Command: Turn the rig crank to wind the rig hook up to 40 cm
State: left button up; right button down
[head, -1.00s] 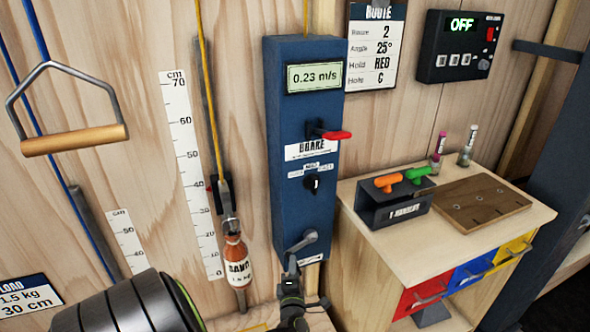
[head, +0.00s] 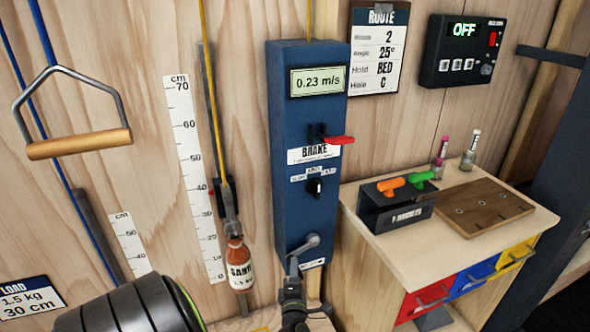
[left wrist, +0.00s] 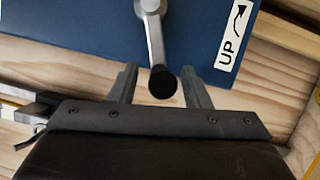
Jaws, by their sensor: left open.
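The rig crank (head: 304,244) is a grey lever low on the blue rig box (head: 292,205). In the left wrist view its arm (left wrist: 155,38) ends in a dark knob (left wrist: 162,84). My left gripper (head: 293,272) is at the crank. Its open fingers (left wrist: 160,76) stand on either side of the knob, with a gap showing at each side. The rig hook (head: 229,205) hangs on the yellow rope and carries a sand bottle (head: 240,268) beside the cm scale (head: 190,165). The display (head: 317,81) reads 0.23 m/s. My right gripper is out of view.
A red brake lever (head: 338,140) and a black knob (head: 315,187) sit above the crank. An UP arrow label (left wrist: 235,35) is beside it. A cabinet (head: 450,232) stands to the right. A wooden-grip handle (head: 78,143) hangs at left.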

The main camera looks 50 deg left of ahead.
pick_arm(q)
jog(key=b+v, duration=0.2)
jog(key=v, duration=1.5)
jog(key=shift+w, duration=0.1)
